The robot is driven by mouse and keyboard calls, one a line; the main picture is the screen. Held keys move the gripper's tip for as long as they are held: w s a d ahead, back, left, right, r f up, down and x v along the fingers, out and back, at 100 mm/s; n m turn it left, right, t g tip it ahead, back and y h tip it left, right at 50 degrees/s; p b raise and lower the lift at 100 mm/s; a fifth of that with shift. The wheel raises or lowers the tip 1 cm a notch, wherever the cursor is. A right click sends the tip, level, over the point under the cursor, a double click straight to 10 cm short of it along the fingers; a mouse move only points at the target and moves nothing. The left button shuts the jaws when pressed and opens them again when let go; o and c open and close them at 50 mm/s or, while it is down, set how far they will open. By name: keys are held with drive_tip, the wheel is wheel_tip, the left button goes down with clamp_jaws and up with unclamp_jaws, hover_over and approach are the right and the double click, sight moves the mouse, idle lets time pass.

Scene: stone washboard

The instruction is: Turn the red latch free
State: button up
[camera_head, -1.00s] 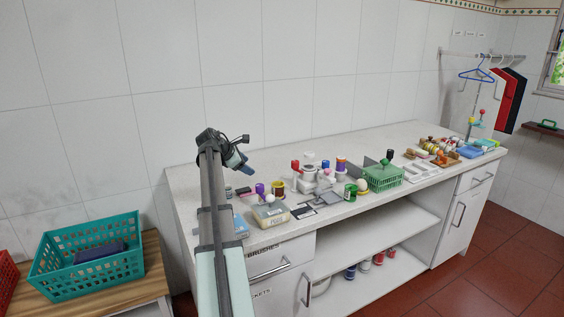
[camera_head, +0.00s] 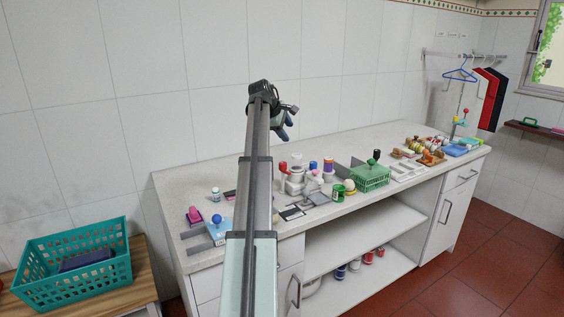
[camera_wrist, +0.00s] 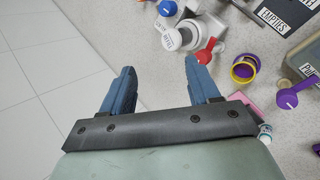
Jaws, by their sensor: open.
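A red lever-like piece (camera_wrist: 206,51) with a rounded end shows in the wrist view, beside a white and grey fixture (camera_wrist: 212,32). It looks like the red latch; how it is attached is unclear. In the head view, a small red-topped piece (camera_head: 283,166) stands by the white fixture (camera_head: 296,178) at the counter's middle; I cannot tell if it is the same piece. My gripper (camera_wrist: 158,68) is open and empty, its blue fingers apart. In the head view my gripper (camera_head: 286,128) is above the back of the counter, clear of the objects.
A white labelled cylinder (camera_wrist: 171,38) lies close to the red lever. A green basket (camera_head: 370,178) stands right of the fixture.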

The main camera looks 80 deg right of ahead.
sight(283, 163)
drive_tip(key=w+a+f+m+t+y, duration=0.1)
drive_tip(key=w+m, duration=0.1)
drive_tip(key=m, duration=0.8)
drive_tip(key=w+a+f+m+t+y, duration=0.1)
drive_tip(key=w+a+m+y, duration=0.1)
drive_tip(key=m, duration=0.8)
drive_tip(key=x, duration=1.3)
drive_tip(key=shift+s+d, duration=0.2)
drive_tip(key=shift+d, duration=0.25)
drive_tip(key=c, duration=1)
drive_tip(key=shift+w+m+g, duration=0.1)
drive_tip(key=shift+m+g, duration=0.5)
drive_tip(key=shift+m, duration=1)
drive_tip(key=shift+c, duration=0.3)
